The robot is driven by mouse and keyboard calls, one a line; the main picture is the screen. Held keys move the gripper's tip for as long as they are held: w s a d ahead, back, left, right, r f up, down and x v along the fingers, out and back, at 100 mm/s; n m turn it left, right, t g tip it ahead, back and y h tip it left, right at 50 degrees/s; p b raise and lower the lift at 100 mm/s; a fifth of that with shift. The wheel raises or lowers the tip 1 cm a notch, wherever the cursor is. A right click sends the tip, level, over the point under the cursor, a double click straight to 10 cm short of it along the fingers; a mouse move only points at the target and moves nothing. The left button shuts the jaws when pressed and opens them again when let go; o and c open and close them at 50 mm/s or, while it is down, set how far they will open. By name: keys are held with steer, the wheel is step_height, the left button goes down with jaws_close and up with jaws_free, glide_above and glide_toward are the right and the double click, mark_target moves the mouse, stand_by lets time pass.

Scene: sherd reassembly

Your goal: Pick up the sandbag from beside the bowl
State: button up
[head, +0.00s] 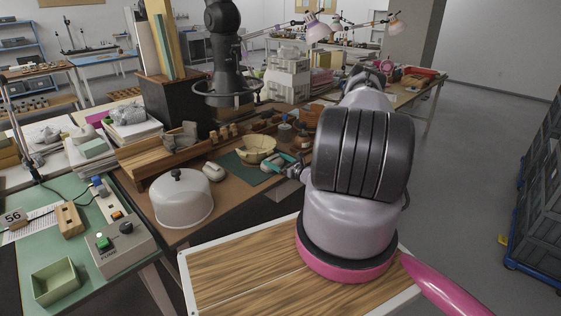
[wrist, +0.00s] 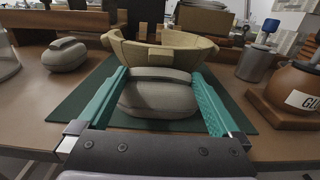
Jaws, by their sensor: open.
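A grey, rounded sandbag (wrist: 158,99) with a strap-like top lies on the dark green mat (wrist: 82,107), close in front of the bowl. The bowl (wrist: 178,60) is pale tan with a jagged, broken rim; it also shows in the head view (head: 258,146). My gripper (wrist: 159,76) is open, with one teal finger on each side of the sandbag. I cannot tell whether either finger touches it. In the head view my gripper (head: 278,163) is low beside the bowl, and the sandbag between its fingers is hard to make out there.
A second grey sandbag (wrist: 65,56) lies left of the mat, also in the head view (head: 213,171). A white dome cover (head: 182,200) stands at the table's near left. A brown labelled pot (wrist: 295,86) and a grey cylinder (wrist: 253,63) stand right of my gripper.

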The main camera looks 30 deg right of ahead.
mark_target(273, 159)
steer(key=shift+w+a, duration=0.2)
steer(key=shift+w, duration=0.25)
jaws_close()
steer(key=shift+v, duration=2.05)
jaws_free()
steer(key=shift+s, duration=0.1)
steer(key=v, duration=1)
steer(key=shift+s+d, duration=0.2)
steer(key=shift+s, duration=0.15)
